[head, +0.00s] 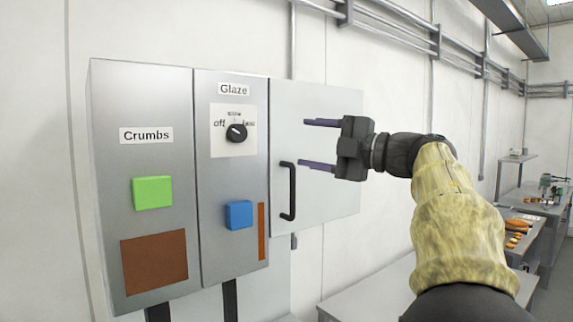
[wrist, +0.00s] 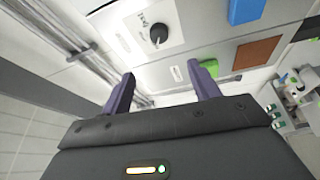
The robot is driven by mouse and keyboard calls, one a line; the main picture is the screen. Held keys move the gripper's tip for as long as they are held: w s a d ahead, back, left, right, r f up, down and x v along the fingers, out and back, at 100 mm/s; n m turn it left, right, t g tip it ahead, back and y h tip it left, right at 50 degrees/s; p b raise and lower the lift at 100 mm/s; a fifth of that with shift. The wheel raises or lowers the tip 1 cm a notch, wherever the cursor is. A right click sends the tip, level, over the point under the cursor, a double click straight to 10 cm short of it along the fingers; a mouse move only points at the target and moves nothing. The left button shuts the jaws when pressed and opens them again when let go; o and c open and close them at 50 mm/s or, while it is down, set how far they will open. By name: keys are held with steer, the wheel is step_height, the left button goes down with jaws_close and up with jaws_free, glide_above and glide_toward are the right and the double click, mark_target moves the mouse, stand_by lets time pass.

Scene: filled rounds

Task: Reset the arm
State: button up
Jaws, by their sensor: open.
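My gripper (head: 320,144) is open and empty, with its two purple fingers spread one above the other. It is raised in front of the grey cabinet door (head: 338,110) in the head view, to the right of the Glaze panel (head: 205,180). The fingers point left. My arm reaches in from the lower right in a yellowish sleeve. In the wrist view both fingers (wrist: 160,90) show apart with nothing between them. How far the fingertips are from the door, I cannot tell.
The black door handle (head: 288,190) is just below left of the fingers. The Glaze panel has a black knob (head: 236,132) and a blue button (head: 239,214). The Crumbs panel (head: 140,90) has a green button (head: 152,192). Tables with food (head: 520,232) stand at the right. Pipes run along the wall.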

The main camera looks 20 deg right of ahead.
steer(key=w+d+f+m+t+h+b, duration=0.2)
steer(key=w+f+m+t+h, duration=0.5)
steer(key=f+m, duration=0.4)
step_height(320, 180, down, 19)
steer(key=w+a+m+g+h+b, duration=0.1)
steer(key=w+a+m+g+h, duration=0.1)
steer(key=m+g+h, duration=0.6)
steer(key=s+a+f+m+g+y+b, duration=0.1)
steer(key=s+a+f+m+g, duration=0.1)
steer(key=s+f, duration=0.5)
steer(key=s+a+f+m+g+y, duration=0.1)
steer(key=s+a+f+m+g, duration=0.15)
steer(key=f, duration=0.85)
steer(key=s+a+f+g, duration=0.3)
steer(key=s+f, duration=0.3)
steer(key=s, duration=0.2)
steer(key=s+a+f+m+g+y, duration=0.1)
steer(key=s+a+f+g, duration=0.2)
steer(key=s+f, duration=0.3)
steer(key=shift+s+a+g+b, duration=0.35)
steer(key=shift+s+a+b, duration=0.05)
steer(key=shift+s, duration=0.6)
steer(key=shift+f, duration=0.1)
